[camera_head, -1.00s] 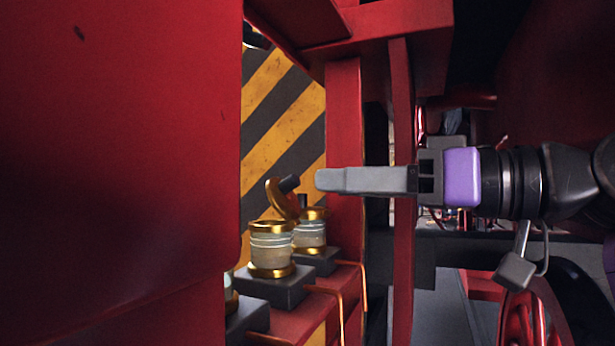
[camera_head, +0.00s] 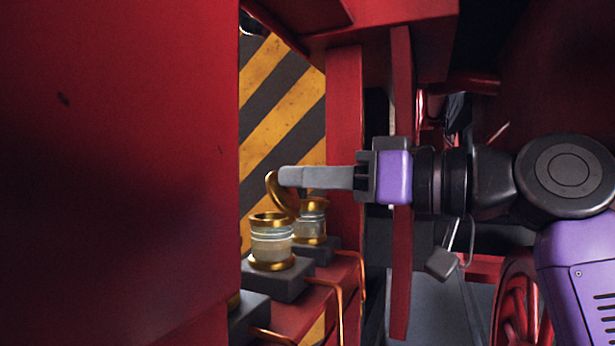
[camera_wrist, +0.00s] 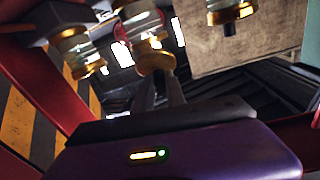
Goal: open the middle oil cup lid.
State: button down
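The middle oil cup (camera_head: 271,242) is a glass cup with gold rims on a grey block, its mouth uncovered in the head view. Its gold lid (camera_head: 276,187) stands tilted up at the cup's far side. It also shows as a gold disc in the wrist view (camera_wrist: 155,62), where the cups hang upside down. My gripper (camera_head: 288,176) reaches in level from the right, its fingertips overlapping the lid's face and hiding its dark knob. In the wrist view the two fingers (camera_wrist: 159,84) show a narrow gap and end at the lid. Contact cannot be told.
A far oil cup (camera_head: 312,222) stands just behind. Another cup with a dark knob shows at the wrist view's top right (camera_wrist: 229,12). A big red panel (camera_head: 120,170) fills the left; a red post (camera_head: 345,130) stands behind my gripper. Copper pipes (camera_head: 340,300) run below.

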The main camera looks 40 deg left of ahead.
jog(key=shift+f, duration=0.1)
jog(key=d+y+b, duration=0.1)
jog(key=y+b, duration=0.1)
jog(key=b, duration=0.3)
jog(key=d+f+y+b, duration=0.1)
jog(key=y+b, duration=0.2)
jog(key=b, duration=0.2)
jog(key=d+f+m+y+b, duration=0.1)
jog(key=y+b, duration=0.1)
jog(key=b, duration=0.4)
jog(key=shift+w+f+y, duration=0.15)
jog(key=shift+w+y, duration=0.2)
jog(key=shift+y, duration=0.05)
jog(key=c, duration=1.4)
grip_release()
jog(key=shift+o, duration=0.2)
